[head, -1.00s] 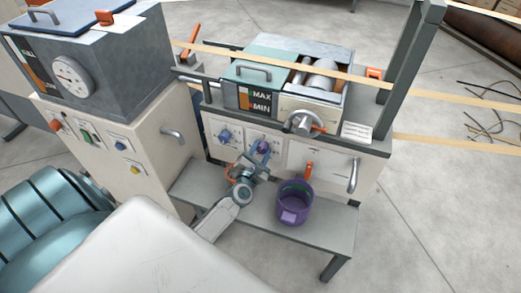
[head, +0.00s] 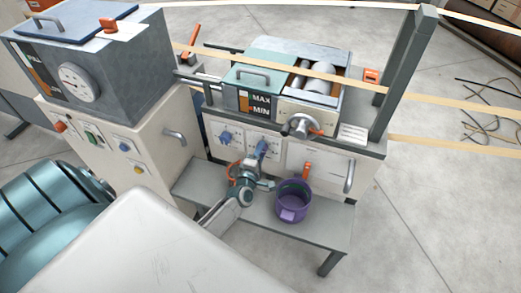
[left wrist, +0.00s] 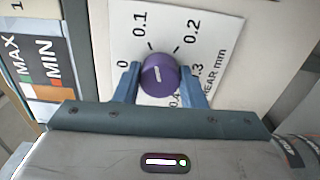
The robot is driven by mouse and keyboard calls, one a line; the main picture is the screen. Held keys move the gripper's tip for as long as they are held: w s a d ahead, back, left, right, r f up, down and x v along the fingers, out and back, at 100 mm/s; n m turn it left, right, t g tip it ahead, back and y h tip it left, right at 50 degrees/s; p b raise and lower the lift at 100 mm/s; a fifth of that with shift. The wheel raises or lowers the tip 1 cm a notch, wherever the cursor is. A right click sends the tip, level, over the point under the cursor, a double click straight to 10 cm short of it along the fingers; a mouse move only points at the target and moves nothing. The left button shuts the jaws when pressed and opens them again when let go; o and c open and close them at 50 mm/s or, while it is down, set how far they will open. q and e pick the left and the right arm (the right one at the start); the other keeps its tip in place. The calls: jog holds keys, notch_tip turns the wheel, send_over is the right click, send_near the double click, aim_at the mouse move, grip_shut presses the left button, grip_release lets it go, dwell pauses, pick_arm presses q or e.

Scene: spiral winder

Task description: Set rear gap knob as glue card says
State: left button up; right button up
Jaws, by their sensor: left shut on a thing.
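The rear gap knob (left wrist: 159,75) is round and purple with a short white mark. It sits on a white dial plate (left wrist: 225,38) reading 0, 0.1, 0.2, 0.3, 0.4 and "REAR mm". The mark stands nearly upright in the left wrist view, leaning slightly towards the 0.1 side. My left gripper (left wrist: 159,84) is shut on the knob, one blue finger on each side. In the head view my left gripper (head: 262,148) is at the right dial of the glue unit and hides the knob. A white card (head: 353,134) lies on the unit's right; its text is too small to read.
A similar blue knob (head: 226,136) is just left of my gripper. A purple pot (head: 293,201) stands on the grey shelf (head: 325,232) to the right. A roller box with a crank (head: 301,127) is above. A cream cabinet (head: 150,150) stands at the left.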

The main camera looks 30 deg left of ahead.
jog(key=s+f+p, duration=0.3)
jog(key=s, duration=0.5)
pick_arm(q)
jog(key=shift+s+a+f+m+p, duration=0.1)
jog(key=shift+m+p, duration=1.5)
jog(key=shift+m, duration=3.7)
jog(key=shift+f+m+p, duration=0.1)
jog(key=shift+m+p, duration=1.5)
jog(key=shift+m, duration=3.7)
pick_arm(e)
jog(key=shift+s+d+r, duration=0.1)
jog(key=shift+s+r, duration=0.2)
jog(key=shift+r, duration=0.65)
jog(key=shift+s+d+r, duration=0.1)
jog(key=shift+s+r, duration=0.15)
jog(key=shift+r, duration=0.7)
jog(key=shift+s+d+r, duration=0.1)
jog(key=shift+s+r, duration=0.2)
jog(key=shift+r, duration=0.65)
pick_arm(q)
jog(key=o, duration=1)
jog(key=v, duration=1)
jog(key=shift+s, duration=0.3)
pick_arm(e)
jog(key=shift+f, duration=0.2)
